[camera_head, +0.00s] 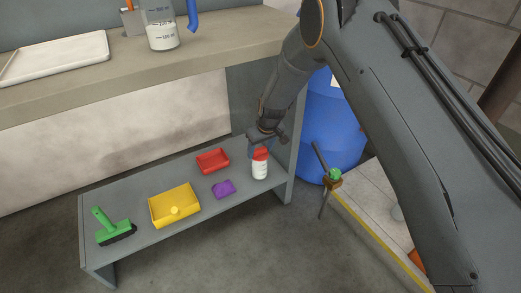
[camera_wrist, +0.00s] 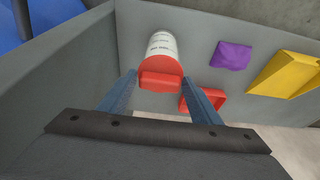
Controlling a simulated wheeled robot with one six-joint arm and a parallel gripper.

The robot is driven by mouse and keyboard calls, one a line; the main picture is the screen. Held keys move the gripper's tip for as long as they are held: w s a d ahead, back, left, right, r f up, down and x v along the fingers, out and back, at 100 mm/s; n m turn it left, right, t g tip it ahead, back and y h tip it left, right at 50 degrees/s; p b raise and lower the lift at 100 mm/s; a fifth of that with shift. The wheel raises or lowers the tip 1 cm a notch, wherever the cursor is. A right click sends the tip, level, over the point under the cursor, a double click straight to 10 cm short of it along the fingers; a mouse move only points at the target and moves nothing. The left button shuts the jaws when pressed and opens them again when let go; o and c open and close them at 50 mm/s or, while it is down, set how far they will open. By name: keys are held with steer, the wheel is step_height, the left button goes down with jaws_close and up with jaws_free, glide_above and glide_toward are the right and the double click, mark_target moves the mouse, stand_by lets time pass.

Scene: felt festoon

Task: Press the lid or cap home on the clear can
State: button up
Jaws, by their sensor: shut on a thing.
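The can (camera_head: 260,171) stands upright on the low grey shelf, near its right end. It looks whitish, with dark print on its side in the wrist view (camera_wrist: 162,44). A round red lid (camera_head: 261,154) with a raised block grip is at the can's top; it also shows in the wrist view (camera_wrist: 160,67). My gripper (camera_head: 262,147) is above the lid, its two blue fingers on either side of the red grip and shut on it in the wrist view (camera_wrist: 162,81). Whether the lid is fully seated or slightly raised cannot be told.
On the shelf (camera_head: 142,228) are a red tray (camera_head: 212,160), purple piece (camera_head: 222,188), yellow bin (camera_head: 174,206) and green brush (camera_head: 113,228). A grey side panel (camera_head: 292,150) stands close right, with a blue barrel (camera_head: 335,125) beyond. A graduated beaker (camera_head: 162,30) is on the counter above.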

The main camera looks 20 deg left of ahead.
stand_by(0.4)
steer(key=o, duration=1.1)
steer(key=shift+o, duration=0.4)
steer(key=o, duration=0.4)
steer(key=shift+r, duration=0.1)
steer(key=shift+r+p, duration=1.85)
steer(key=shift+r, duration=1.55)
jaws_close()
